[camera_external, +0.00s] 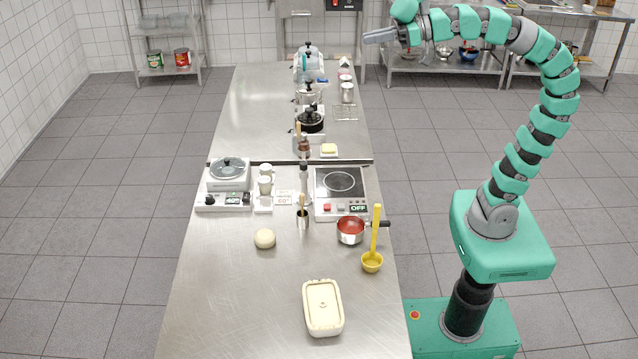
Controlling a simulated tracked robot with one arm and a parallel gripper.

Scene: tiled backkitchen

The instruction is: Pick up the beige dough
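The beige dough (265,238) is a small round ball. It sits on the steel table, left of the red-filled pot and in front of the white scale-like device. My gripper (370,38) is at the end of my green arm, raised high above the far right side of the table and pointing left. It is far from the dough and apart from it. Its fingers are too small to tell whether they are open or shut.
A pot with red contents (350,230), a yellow ladle (373,262) and a cream rectangular dish (323,307) stand right of the dough. The table's front left is clear.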

